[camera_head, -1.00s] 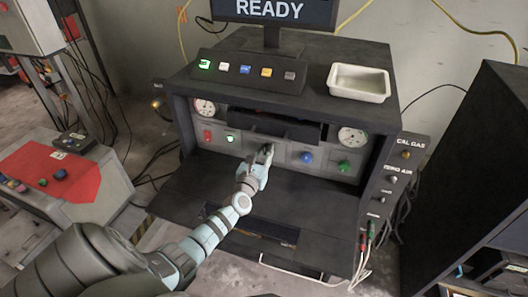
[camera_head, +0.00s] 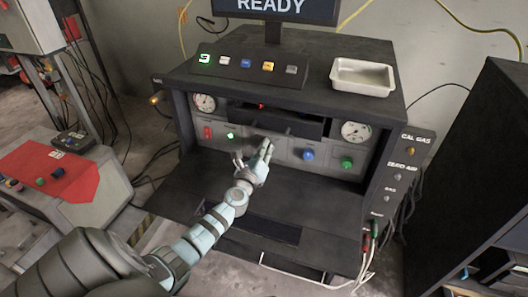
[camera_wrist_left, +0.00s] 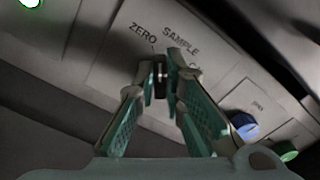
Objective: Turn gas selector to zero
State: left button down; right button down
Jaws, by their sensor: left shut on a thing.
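The gas selector is a dark knob (camera_wrist_left: 160,82) on a grey panel (camera_wrist_left: 115,62), with the words ZERO, SAMPLE and a partly hidden third label above it in the left wrist view. My left gripper (camera_wrist_left: 169,70) is shut on this knob, one finger on each side. The fingers cover much of the knob, so its exact setting is hard to tell. In the head view my left gripper (camera_head: 254,158) reaches to the middle of the front panel and hides the knob. My right gripper is not in view.
A blue knob (camera_head: 308,154) and a green knob (camera_head: 346,163) sit right of the selector. A lit green button (camera_head: 231,135) and a red switch (camera_head: 208,133) are left. An open flap (camera_head: 315,195) lies below my arm. A white tray (camera_head: 362,78) stands on top.

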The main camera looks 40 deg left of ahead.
pick_arm(q)
jog(key=shift+a+r+n+b, duration=0.15)
jog(key=shift+n+b, duration=0.4)
jog(key=shift+n, duration=0.95)
jog(key=shift+r, duration=0.1)
jog(key=c, duration=1.7)
grip_release()
jog(key=shift+f, duration=0.25)
jog(key=v, duration=1.2)
jog(key=shift+r, duration=0.15)
